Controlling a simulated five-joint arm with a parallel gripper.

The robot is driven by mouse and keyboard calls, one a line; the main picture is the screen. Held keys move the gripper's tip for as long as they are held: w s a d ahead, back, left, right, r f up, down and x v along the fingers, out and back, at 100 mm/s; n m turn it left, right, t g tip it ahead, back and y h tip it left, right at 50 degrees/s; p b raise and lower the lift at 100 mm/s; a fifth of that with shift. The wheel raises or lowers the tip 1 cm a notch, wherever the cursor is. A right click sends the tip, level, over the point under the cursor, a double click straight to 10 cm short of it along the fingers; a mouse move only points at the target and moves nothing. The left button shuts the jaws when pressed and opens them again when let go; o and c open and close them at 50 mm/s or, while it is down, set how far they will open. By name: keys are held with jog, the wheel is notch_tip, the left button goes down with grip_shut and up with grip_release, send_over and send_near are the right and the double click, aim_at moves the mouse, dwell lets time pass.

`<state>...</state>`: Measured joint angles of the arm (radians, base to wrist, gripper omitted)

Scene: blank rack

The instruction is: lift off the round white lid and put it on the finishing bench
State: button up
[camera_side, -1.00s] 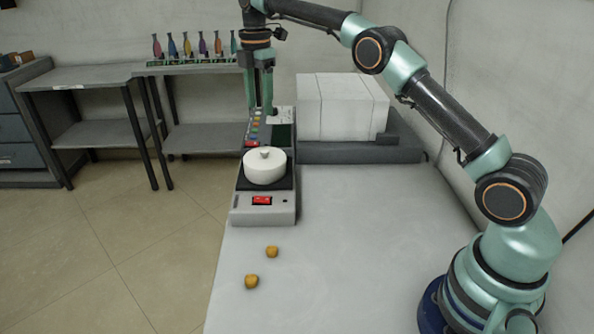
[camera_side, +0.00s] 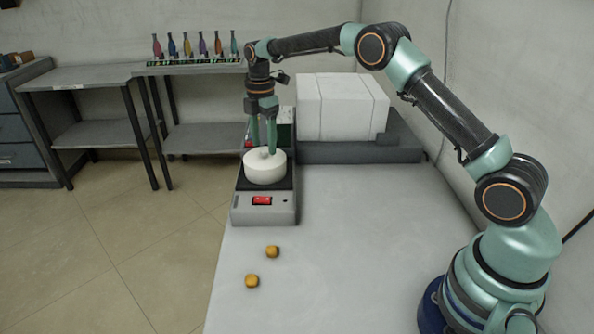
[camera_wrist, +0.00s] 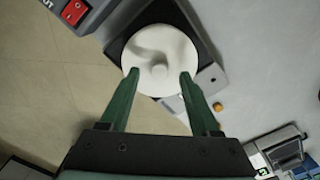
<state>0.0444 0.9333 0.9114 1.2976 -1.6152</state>
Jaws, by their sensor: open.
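The round white lid (camera_side: 265,172) with a small knob on top sits on the dark plate of a grey machine (camera_side: 262,215) with a red switch. The lid also shows in the wrist view (camera_wrist: 150,42), its knob between the fingertips. My gripper (camera_side: 263,149) points down over the lid, its fingers open on either side of the knob. In the wrist view my gripper (camera_wrist: 160,75) has a gap on both sides of the knob. I cannot tell which surface is the finishing bench; a grey bench (camera_side: 98,76) stands at the back left.
A rack of several coloured bottles (camera_side: 195,61) stands on the rear bench. White blocks (camera_side: 342,106) sit on a dark grey base right of the machine. Two small yellow-brown lumps (camera_side: 251,281) lie on the pale table (camera_side: 350,240), which is otherwise clear in front.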

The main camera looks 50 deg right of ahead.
jog(key=shift+f, duration=0.8)
jog(key=shift+c, duration=0.3)
grip_shut()
jog(key=shift+r, duration=0.15)
